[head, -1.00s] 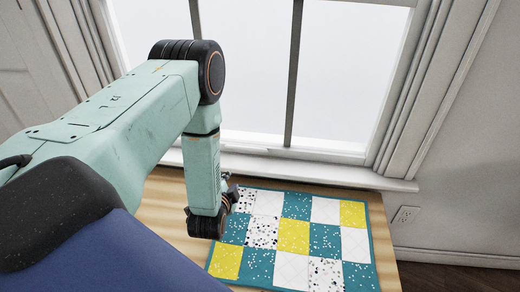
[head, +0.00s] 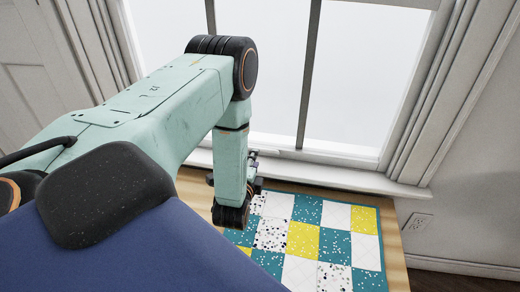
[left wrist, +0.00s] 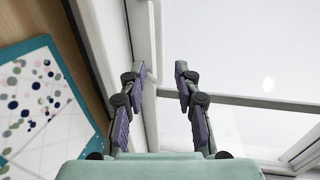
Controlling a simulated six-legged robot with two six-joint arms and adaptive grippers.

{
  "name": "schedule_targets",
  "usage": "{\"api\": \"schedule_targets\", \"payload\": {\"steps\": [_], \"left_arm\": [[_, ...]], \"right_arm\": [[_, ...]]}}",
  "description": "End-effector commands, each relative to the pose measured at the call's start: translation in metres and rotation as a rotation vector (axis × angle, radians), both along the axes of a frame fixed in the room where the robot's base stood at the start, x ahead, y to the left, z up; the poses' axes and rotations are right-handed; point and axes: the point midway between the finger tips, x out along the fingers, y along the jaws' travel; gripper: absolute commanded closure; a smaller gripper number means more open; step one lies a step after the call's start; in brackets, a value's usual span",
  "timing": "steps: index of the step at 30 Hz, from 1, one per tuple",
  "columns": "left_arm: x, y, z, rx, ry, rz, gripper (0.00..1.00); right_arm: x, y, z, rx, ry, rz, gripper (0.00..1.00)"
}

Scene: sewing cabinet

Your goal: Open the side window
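The window (head: 335,156) has a pale frame, dark upright bars and bright white glass, and fills the top of the head view. My left gripper (head: 252,168) is mostly hidden behind its own wrist in the head view, low by the window's sill. In the left wrist view, my left gripper (left wrist: 157,76) has its two fingers apart. A white strip of the window's frame (left wrist: 144,35) shows beyond and between the fingertips, with glass to the right. I cannot tell whether the fingers touch the frame. My right gripper is not in view.
A patchwork mat (head: 320,240) in teal, yellow and white lies on a wooden top (head: 397,262) below the window. The white sill (head: 330,177) runs behind it. A wall outlet (head: 418,222) is at the right. Dark blue surface covers the lower left.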

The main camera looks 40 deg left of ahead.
Motion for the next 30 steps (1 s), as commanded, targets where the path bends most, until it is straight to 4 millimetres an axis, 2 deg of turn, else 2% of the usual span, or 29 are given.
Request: {"api": "schedule_targets", "payload": {"steps": [10,15,26,30], "left_arm": [[0.045,0.023,-0.012,-0.001,-0.004,-0.003,0.68],[0.061,0.032,-0.015,-0.001,-0.002,-0.003,0.68],[0.067,0.035,-0.015,-0.001,-0.001,-0.003,0.68],[0.067,0.035,-0.015,-0.002,-0.001,-0.004,0.77]], "right_arm": [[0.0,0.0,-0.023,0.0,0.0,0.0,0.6],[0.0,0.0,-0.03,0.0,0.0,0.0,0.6],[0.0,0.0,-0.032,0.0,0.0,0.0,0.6],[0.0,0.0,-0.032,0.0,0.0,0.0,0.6]]}}
